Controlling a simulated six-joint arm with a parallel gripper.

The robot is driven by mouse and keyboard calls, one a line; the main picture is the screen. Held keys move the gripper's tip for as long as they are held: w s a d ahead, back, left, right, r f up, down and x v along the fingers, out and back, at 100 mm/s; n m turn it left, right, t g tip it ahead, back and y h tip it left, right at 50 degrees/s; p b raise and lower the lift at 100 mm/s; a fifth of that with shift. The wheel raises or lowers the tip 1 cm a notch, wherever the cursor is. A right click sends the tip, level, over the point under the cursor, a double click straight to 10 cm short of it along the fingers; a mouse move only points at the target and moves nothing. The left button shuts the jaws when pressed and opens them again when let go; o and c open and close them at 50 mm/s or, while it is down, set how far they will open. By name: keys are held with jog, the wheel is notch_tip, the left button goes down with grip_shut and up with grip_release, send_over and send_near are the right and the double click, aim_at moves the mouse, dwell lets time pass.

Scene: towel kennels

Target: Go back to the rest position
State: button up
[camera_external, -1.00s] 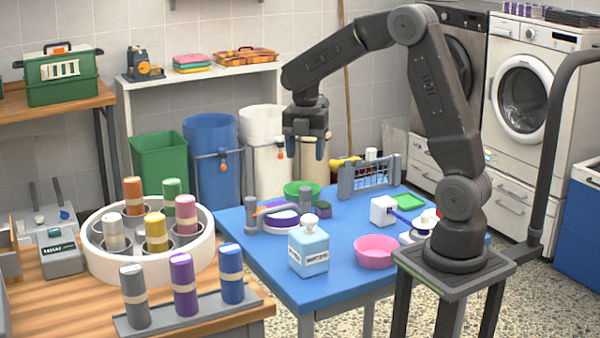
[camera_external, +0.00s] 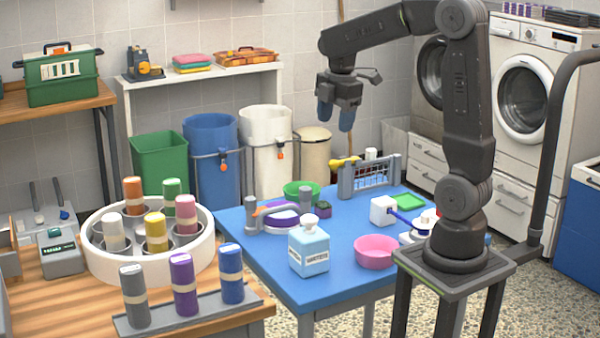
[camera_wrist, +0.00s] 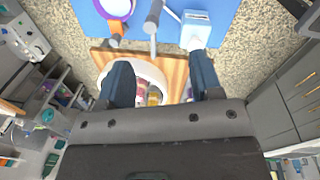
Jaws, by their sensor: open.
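My gripper (camera_external: 336,115) hangs in the air above the back of the blue table (camera_external: 290,275), with its blue fingers pointing down. It is open and nothing is between the fingers. The wrist view also shows my gripper (camera_wrist: 160,82) open and empty, with the table and the white round carousel (camera_wrist: 150,72) beyond the fingertips. In the external view my arm is raised and bent back towards its base at the right.
On the blue table stand a white-blue bottle (camera_external: 309,252), a pink bowl (camera_external: 376,252), a green bowl (camera_external: 301,189) and a grey rack (camera_external: 369,176). The carousel (camera_external: 100,262) with several rolled towels is at the left. Bins (camera_external: 210,165) stand behind.

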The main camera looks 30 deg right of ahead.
jog(key=s+d+r+m+t, duration=0.1)
jog(key=s+d+m, duration=0.4)
jog(key=m, duration=0.5)
jog(key=s+d+m+t, duration=0.3)
jog(key=s+d+m, duration=0.2)
jog(key=s+m, duration=0.5)
jog(key=shift+s+d+r, duration=0.25)
jog(key=shift+s+r, duration=0.05)
jog(key=shift+r, duration=0.05)
